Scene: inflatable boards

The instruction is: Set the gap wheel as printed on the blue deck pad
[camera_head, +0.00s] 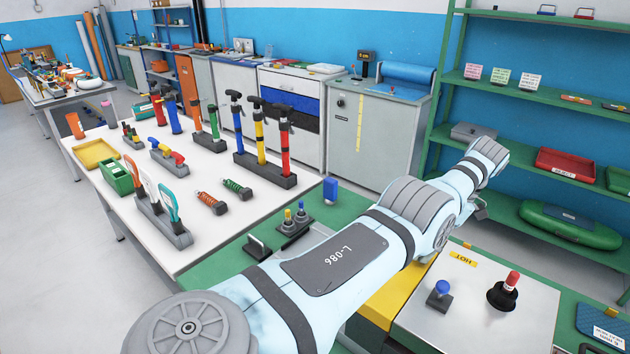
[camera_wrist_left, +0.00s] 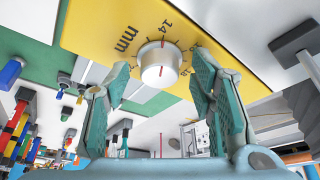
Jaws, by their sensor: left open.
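The gap wheel (camera_wrist_left: 160,66) is a silver knob with a red line, on a yellow panel (camera_wrist_left: 100,25) printed "14", "mm" and what looks like "18". My left gripper (camera_wrist_left: 160,80) is open in the left wrist view, with one finger on each side of the wheel. I cannot tell whether the fingers touch it. In the head view the yellow panel (camera_head: 388,308) is mostly hidden by my left arm, and the wheel is hidden. A blue pad (camera_head: 603,325) with white and orange labels lies at the lower right; its print is too small to read surely. My right gripper is out of view.
A metal plate (camera_head: 477,315) carries a blue knob (camera_head: 442,287), a red-topped knob (camera_head: 512,281) and a "HOT" label (camera_head: 463,258). Green shelves (camera_head: 540,84) stand behind. A white table (camera_head: 200,168) with pumps and several tools is at left.

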